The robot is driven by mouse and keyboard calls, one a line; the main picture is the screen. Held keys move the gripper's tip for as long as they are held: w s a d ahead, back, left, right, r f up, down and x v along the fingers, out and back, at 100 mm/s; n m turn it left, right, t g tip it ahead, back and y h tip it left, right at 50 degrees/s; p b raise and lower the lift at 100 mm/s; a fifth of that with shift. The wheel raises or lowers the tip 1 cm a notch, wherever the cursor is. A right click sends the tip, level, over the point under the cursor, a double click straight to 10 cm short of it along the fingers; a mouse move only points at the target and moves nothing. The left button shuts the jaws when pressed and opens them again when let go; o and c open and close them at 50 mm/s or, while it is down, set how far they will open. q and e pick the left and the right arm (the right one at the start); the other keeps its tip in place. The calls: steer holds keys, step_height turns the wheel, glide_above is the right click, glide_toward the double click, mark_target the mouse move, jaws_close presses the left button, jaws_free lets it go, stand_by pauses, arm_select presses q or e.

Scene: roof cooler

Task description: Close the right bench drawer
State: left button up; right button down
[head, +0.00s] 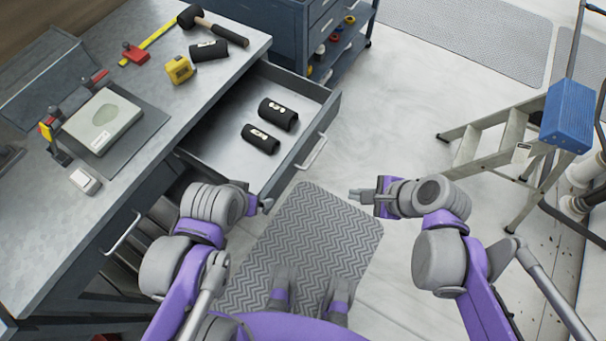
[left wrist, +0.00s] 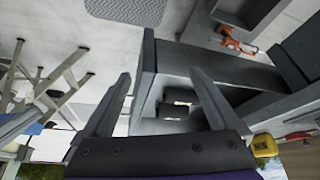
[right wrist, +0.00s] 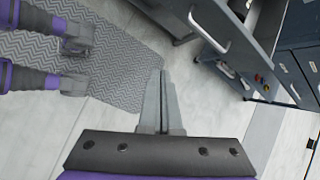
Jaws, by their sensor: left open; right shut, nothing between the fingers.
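The right bench drawer (head: 322,120) is pulled well out from under the benchtop, with a pale bar handle (head: 313,152) on its front. Two black cylinders (head: 278,114) with white markings lie inside it. My left gripper (head: 268,204) is just below the near corner of the drawer front in the head view; whether it touches is unclear. In the left wrist view its fingers (left wrist: 160,98) are spread and empty, with the drawer (left wrist: 147,80) beyond them. My right gripper (head: 356,194) is shut and empty, in front of the drawer and apart from it. Its fingers (right wrist: 161,100) are together.
The benchtop (head: 215,88) holds a hammer, yellow tape measure (head: 179,69) and small tools. Another bench handle (head: 121,234) is at left. A blue tool cart (head: 300,30) stands beyond the drawer. A stepladder (head: 515,135) is at right. A grey mat (head: 320,235) covers open floor.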

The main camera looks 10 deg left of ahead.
steer(key=w+a+m+y, duration=0.2)
steer(key=a+m, duration=0.2)
steer(key=m, duration=0.2)
steer(key=b, duration=0.3)
glide_toward(291, 174)
step_height(291, 174, down, 4)
steer(key=a, duration=0.1)
steer(key=w+a, duration=0.1)
steer(key=shift+w+a+g, duration=0.2)
steer(key=shift+a+g, duration=0.1)
steer(key=shift+w+a, duration=0.2)
steer(key=shift+a, duration=0.25)
steer(key=w+a, duration=0.3)
steer(key=a, duration=0.5)
steer(key=w+a, duration=0.3)
steer(key=a, duration=0.6)
steer(key=w+a, duration=0.3)
steer(key=a, duration=0.6)
steer(key=shift+w, duration=0.2)
steer(key=shift+w+a, duration=0.25)
steer(key=shift+a, duration=0.45)
steer(key=shift+a+r+y, duration=0.1)
steer(key=shift+y, duration=0.2)
